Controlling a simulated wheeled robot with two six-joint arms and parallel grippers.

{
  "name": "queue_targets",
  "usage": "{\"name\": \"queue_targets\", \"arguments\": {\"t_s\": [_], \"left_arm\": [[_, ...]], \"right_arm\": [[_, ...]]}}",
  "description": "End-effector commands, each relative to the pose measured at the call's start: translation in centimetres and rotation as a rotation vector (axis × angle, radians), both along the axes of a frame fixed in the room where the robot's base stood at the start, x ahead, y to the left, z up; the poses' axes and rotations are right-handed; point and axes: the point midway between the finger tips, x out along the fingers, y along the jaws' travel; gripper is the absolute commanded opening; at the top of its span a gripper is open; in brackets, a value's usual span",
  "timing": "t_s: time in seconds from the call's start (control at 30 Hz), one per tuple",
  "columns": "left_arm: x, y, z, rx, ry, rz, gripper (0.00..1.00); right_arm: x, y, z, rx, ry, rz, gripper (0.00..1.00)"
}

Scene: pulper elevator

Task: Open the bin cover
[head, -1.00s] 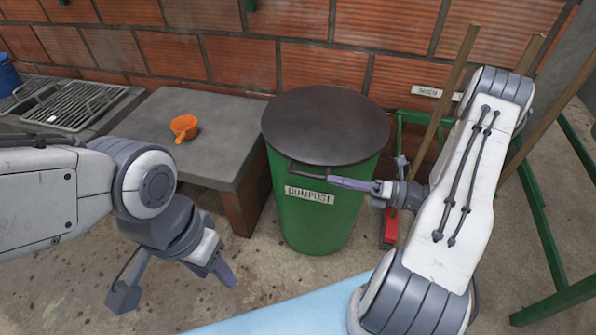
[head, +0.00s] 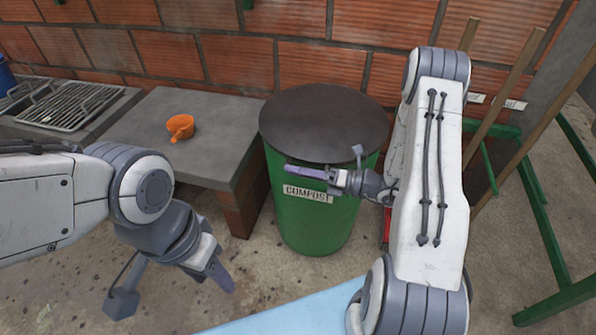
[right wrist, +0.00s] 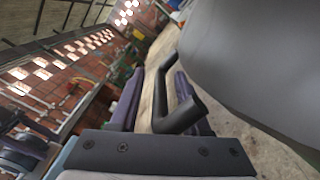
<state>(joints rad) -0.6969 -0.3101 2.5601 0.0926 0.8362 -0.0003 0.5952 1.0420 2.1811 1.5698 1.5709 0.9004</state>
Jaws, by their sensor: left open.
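The green bin (head: 310,220), labelled COMPOST, stands upright with its round dark cover (head: 325,120) lying flat on top. My right gripper (head: 305,171) is at the front edge of the cover and hides most of the cover's handle in the head view. In the right wrist view the dark bent handle (right wrist: 182,115) lies between the purple fingers of the right gripper (right wrist: 155,95), nearer the right finger. Floor shows between the handle and the left finger, so the jaws look open. My left gripper (head: 170,285) is open and empty, low to the left of the bin.
A grey counter (head: 200,110) with an orange scoop (head: 180,128) stands left of the bin, a metal grill rack (head: 70,105) beyond it. A brick wall (head: 240,62) is behind. Wooden poles (head: 505,85) and a green frame (head: 540,225) are at the right.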

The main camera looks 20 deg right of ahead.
Motion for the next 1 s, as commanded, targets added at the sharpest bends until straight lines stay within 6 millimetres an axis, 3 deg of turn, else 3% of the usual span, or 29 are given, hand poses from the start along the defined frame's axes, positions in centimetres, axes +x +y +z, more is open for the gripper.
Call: {"name": "queue_targets", "arguments": {"t_s": [0.03,0.1,0.13,1.0], "left_arm": [[0.0,0.0,0.0,0.0,0.0,0.0,0.5],[0.0,0.0,0.0,0.0,0.0,0.0,0.5],[0.0,0.0,0.0,0.0,0.0,0.0,0.5],[0.0,0.0,0.01,0.0,0.0,0.0,0.5]], "right_arm": [[0.0,-0.01,0.01,0.0,0.0,0.0,0.28],[0.0,-0.02,0.01,0.0,0.0,0.0,0.01],[0.0,-0.02,0.01,0.0,0.0,0.0,0.0],[-0.01,-0.06,-0.02,-0.002,-0.001,0.0,0.0]]}}
